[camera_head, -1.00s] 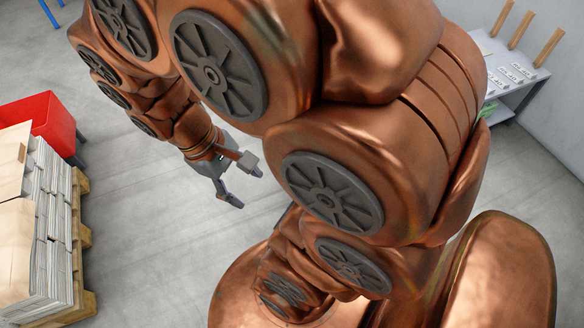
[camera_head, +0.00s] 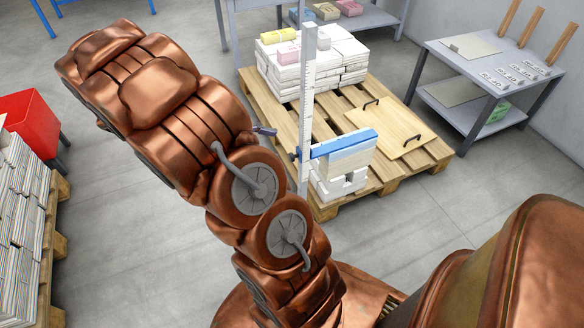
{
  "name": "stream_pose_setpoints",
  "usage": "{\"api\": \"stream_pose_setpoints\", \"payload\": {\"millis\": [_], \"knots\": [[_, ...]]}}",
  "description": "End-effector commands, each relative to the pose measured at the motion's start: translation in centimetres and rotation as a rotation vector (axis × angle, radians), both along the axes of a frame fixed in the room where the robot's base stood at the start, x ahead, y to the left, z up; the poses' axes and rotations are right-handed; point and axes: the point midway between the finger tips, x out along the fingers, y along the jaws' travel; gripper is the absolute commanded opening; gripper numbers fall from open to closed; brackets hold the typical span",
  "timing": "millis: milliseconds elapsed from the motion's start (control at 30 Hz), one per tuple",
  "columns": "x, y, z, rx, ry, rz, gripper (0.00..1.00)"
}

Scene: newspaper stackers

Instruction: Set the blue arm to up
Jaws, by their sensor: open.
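The blue arm (camera_head: 344,142) is a flat blue bar beside a tall white upright with scale marks (camera_head: 307,90). It sits low on the upright, roughly level, and lies over a small stack of white bundles (camera_head: 340,172) at the pallet's front corner. My gripper (camera_head: 264,130) is mostly hidden behind my copper arm. Only a grey finger shows, left of the upright and apart from the blue arm in the picture. Nothing is seen held in it.
A wooden pallet (camera_head: 400,178) carries a larger white stack (camera_head: 315,60) and a wooden board with dark handles (camera_head: 390,132). A grey table (camera_head: 478,50) stands at right. A red bin (camera_head: 30,122) and newspaper stacks (camera_head: 18,220) are at left. Floor between is clear.

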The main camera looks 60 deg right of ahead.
Motion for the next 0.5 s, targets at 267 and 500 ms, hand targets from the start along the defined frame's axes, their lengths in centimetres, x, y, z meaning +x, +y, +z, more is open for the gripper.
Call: {"api": "stream_pose_setpoints", "payload": {"millis": [267, 500], "knots": [[2.9, -4.5, -9.1, -0.053, 0.212, 0.110, 0.60], [5.4, -7.6, -16.7, -0.077, 0.378, 0.213, 0.60]]}}
